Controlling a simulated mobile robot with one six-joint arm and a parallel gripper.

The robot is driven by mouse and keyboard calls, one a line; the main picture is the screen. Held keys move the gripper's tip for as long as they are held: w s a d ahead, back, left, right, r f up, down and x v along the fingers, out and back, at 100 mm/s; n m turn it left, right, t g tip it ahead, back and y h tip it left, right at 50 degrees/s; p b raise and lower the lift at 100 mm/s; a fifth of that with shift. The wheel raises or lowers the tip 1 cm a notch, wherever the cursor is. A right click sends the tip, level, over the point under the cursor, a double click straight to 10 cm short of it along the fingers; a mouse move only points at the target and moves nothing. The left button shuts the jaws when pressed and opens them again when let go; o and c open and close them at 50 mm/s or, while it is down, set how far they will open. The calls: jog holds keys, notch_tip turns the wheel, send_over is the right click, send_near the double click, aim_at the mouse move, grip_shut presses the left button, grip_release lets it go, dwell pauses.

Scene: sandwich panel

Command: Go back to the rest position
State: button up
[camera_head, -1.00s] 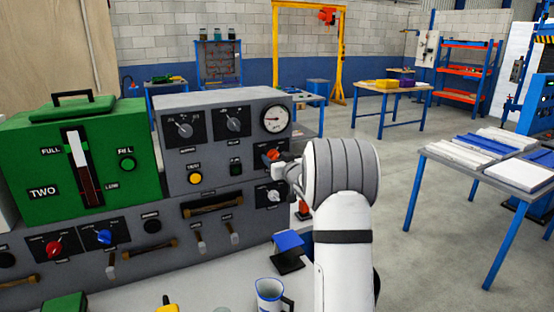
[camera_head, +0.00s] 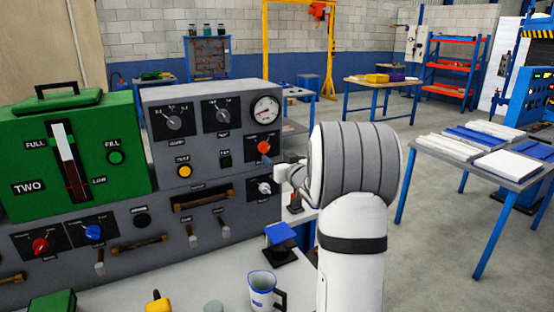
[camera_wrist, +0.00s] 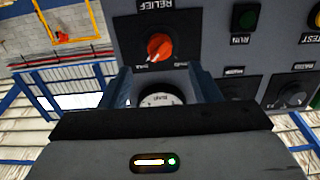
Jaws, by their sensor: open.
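My gripper (camera_wrist: 160,78) is open, with its fingers at either side of the picture's middle in the wrist view. In the head view my gripper is mostly hidden beside my white forearm, just right of the panel (camera_head: 150,245). The orange knob (camera_head: 264,147) and the pale knob (camera_head: 264,187) show left of it. The exact gap to the panel cannot be told.
A green box (camera_head: 100,170) stands on the panel's left. A blue-and-white jug (camera_head: 262,290) and a blue-topped stand (camera_head: 280,236) are on the bench below my arm. A table with panels (camera_head: 470,150) is at the right. Open floor (camera_head: 370,150) lies between.

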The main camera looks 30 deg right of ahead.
jog(key=s+a+f+g, duration=0.3)
jog(key=s+a+g, duration=0.2)
jog(key=s, duration=0.8)
jog(key=s+a+f+g, duration=0.3)
jog(key=s+a+g, duration=0.2)
jog(key=s+a, duration=0.5)
jog(key=s+a+f+g, duration=0.3)
jog(key=s+a+g, duration=0.2)
jog(key=s, duration=1)
jog(key=shift+s+a+f+h, duration=0.2)
jog(key=shift+s+a+h, duration=0.15)
jog(key=shift+a, duration=0.8)
